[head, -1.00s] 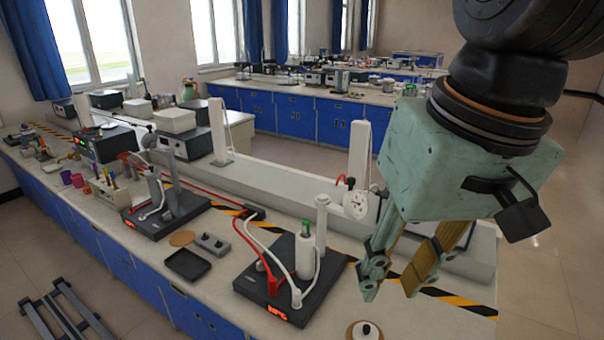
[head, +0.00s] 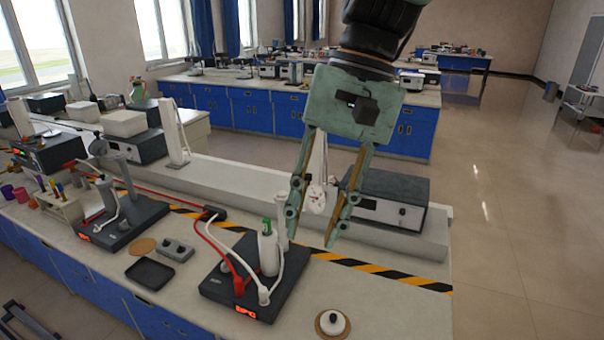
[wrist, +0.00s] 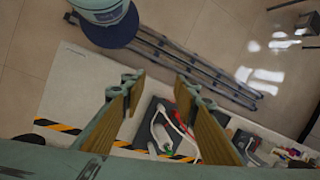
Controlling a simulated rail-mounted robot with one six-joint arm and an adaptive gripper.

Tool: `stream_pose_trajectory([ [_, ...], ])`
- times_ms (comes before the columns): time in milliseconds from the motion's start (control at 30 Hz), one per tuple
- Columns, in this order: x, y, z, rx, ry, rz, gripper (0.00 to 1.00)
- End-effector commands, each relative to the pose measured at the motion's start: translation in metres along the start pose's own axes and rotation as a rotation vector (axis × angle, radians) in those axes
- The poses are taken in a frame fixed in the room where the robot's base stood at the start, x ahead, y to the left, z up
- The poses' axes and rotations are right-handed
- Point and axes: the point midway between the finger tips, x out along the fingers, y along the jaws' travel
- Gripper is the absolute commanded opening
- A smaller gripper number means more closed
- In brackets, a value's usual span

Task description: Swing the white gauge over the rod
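The white gauge (head: 316,198) has a round dial and shows between the fingers of my gripper (head: 311,236) in the head view; I cannot tell whether the fingers touch it. The fingers are apart, pointing down above the hotplate's back right side. The gauge's arm is mostly hidden by my gripper. In the wrist view my open gripper (wrist: 158,90) hangs over the hotplate (wrist: 152,112), and the gauge is not discernible.
Red and white cables (head: 233,258) loop over the hotplate. A dark instrument box (head: 385,210) stands behind and right of my gripper. A small white knob on a cork disc (head: 332,323) sits at the front. A black tray (head: 150,274) lies left. The bench's front right is mostly clear.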

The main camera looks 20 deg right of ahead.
Motion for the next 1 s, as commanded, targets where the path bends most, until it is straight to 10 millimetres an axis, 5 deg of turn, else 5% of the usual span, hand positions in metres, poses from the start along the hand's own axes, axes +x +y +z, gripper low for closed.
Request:
stream_pose_trajectory([
  [1000,-0.011,-0.033,-0.117,0.37,-0.323,-0.192,0.28],
])
